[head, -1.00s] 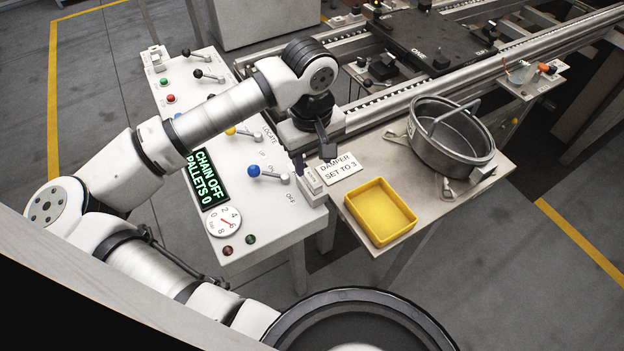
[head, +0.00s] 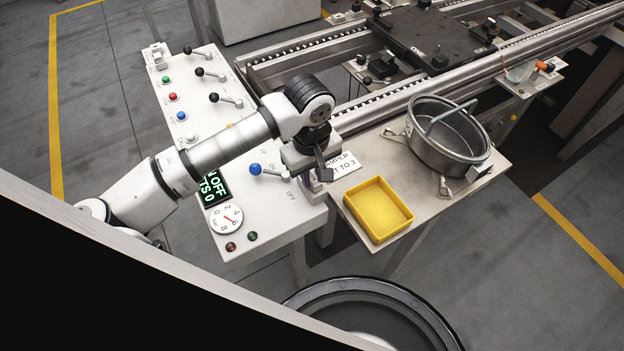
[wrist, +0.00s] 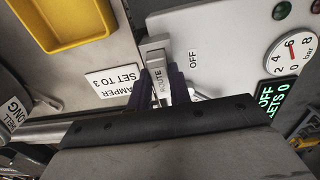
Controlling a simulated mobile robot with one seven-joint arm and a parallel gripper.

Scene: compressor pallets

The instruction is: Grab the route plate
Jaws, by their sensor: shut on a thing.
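The route plate (wrist: 157,88) is a pale narrow plate with ROUTE printed on it, at the middle of the wrist view. My gripper (wrist: 163,80) is shut on it, with one dark finger on each side. The plate is at a grey holder (wrist: 153,47) on the edge of the control panel; I cannot tell whether it still sits in it. In the head view my gripper (head: 321,172) is low over the panel's right edge and hides most of the plate.
The control panel (head: 265,220) carries levers, buttons, a gauge (head: 226,219) and a green-lettered display (head: 215,188). A side table holds a damper sign (head: 346,165), a yellow tray (head: 379,209) and a metal pot (head: 447,140). The conveyor rail runs behind.

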